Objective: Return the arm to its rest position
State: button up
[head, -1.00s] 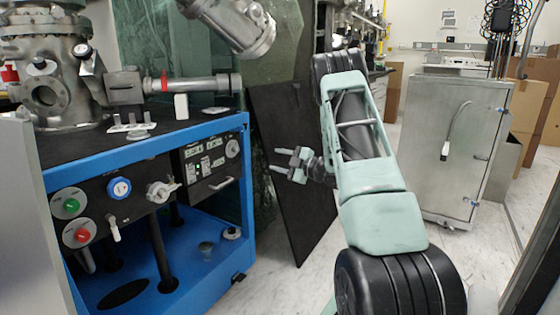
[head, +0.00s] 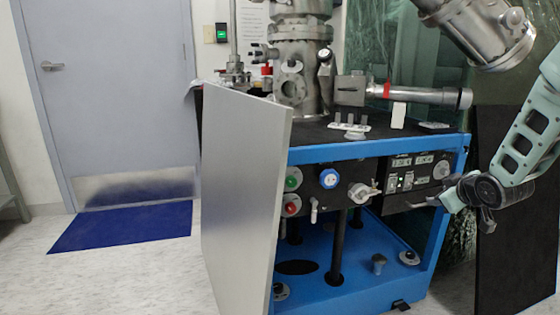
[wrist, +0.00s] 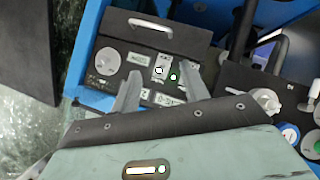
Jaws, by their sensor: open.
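My arm (head: 540,115) comes in from the right edge of the head view, pale green with dark joints, bent down toward the machine. My gripper (head: 446,200) is at its lower end, in front of the right side of the machine's control panel (head: 405,182). In the wrist view my gripper (wrist: 158,82) shows two grey fingers spread apart with nothing between them. Past them are the panel's displays and switches (wrist: 163,70). I cannot tell how far the fingertips are from the panel.
The blue-framed vacuum machine (head: 370,151) fills the middle, with steel chambers (head: 300,60) on top. A grey door panel (head: 240,190) stands out at its left. A dark board (head: 505,250) is at the right. A blue mat (head: 125,226) and clear floor lie left.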

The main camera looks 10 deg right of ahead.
jog(key=s+a+n+g+y, duration=0.2)
jog(key=s+a+g, duration=0.4)
jog(key=s+a, duration=1.25)
jog(key=s+a+n+g+y, duration=0.15)
jog(key=s+a+g, duration=0.35)
jog(key=s+a, duration=1.35)
jog(key=w+a+r+p, duration=0.1)
jog(key=r+p, duration=1.6)
jog(key=p, duration=0.1)
jog(key=w+a+r+p, duration=0.2)
jog(key=r+p, duration=1.6)
jog(key=shift+w+r, duration=0.2)
jog(key=shift+r, duration=0.1)
